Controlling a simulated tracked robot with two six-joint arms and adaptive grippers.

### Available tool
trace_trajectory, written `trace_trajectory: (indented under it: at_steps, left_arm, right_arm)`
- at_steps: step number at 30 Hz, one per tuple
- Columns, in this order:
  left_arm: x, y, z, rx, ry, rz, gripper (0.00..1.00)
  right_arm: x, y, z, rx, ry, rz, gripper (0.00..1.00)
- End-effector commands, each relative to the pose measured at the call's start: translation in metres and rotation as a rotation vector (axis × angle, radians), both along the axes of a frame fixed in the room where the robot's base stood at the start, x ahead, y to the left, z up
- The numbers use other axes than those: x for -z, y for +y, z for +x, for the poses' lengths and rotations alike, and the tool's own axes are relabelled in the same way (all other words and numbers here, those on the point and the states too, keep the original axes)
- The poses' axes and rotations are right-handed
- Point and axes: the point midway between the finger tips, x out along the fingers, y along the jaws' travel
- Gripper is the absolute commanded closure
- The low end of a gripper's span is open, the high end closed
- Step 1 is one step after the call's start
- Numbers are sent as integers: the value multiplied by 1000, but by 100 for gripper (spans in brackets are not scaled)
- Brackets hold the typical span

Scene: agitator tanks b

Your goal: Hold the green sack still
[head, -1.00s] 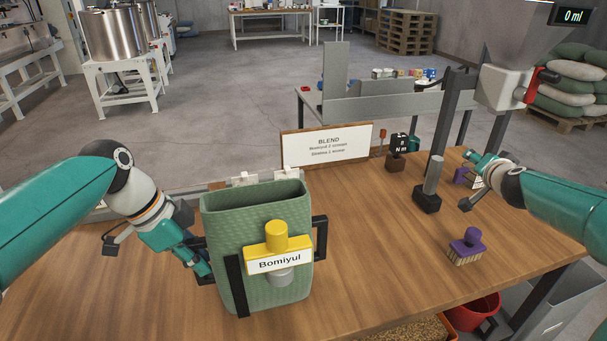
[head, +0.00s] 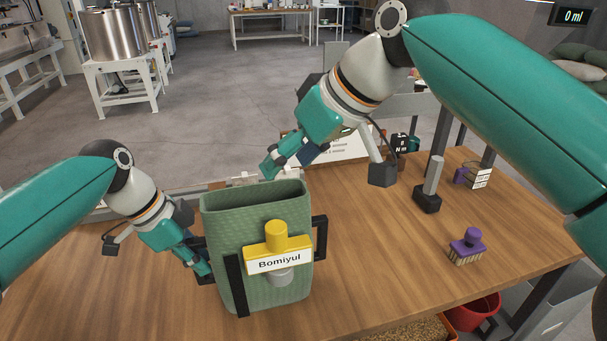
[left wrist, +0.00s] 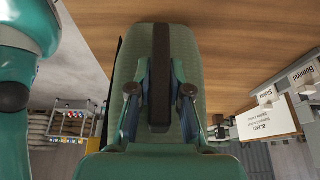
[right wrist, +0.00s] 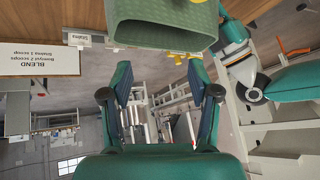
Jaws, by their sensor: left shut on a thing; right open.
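My right gripper (head: 268,170) is open and empty, just above and behind the sack's rim. The sack's mouth (right wrist: 165,30) also shows in the right wrist view, beyond the open fingers (right wrist: 160,90).
A BLEND sign (head: 350,148) stands behind the sack, partly hidden by my right arm. A purple brush (head: 467,246) and a dark block with a grey post (head: 430,188) stand to the right. A red bucket (head: 474,311) is below the table's front edge. The table's middle right is clear.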

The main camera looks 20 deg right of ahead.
Motion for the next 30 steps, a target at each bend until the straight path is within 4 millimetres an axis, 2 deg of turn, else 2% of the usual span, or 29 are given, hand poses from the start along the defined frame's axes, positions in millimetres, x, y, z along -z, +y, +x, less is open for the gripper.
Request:
trace_trajectory:
  at_steps: [1, 3, 6, 10, 17, 30]
  left_arm:
    - [1, 1, 0, -1, 1, 2, 100]
    - [1, 1, 0, -1, 1, 2, 100]
    - [1, 1, 0, 0, 1, 2, 100]
    - [1, 1, 0, 0, 1, 2, 100]
    - [1, 1, 0, 1, 2, 2, 100]
    - [1, 0, 0, 1, 2, 2, 100]
  right_arm:
    - [-8, 8, -20, -34, 15, -49, 39]
    - [-14, 12, -42, -58, 44, -116, 39]
    - [-21, 12, -67, -76, 70, -188, 39]
    - [-26, 9, -84, -78, 91, -240, 39]
    - [-13, 11, -84, -79, 102, -258, 39]
    - [58, 27, -60, -79, 102, -257, 39]
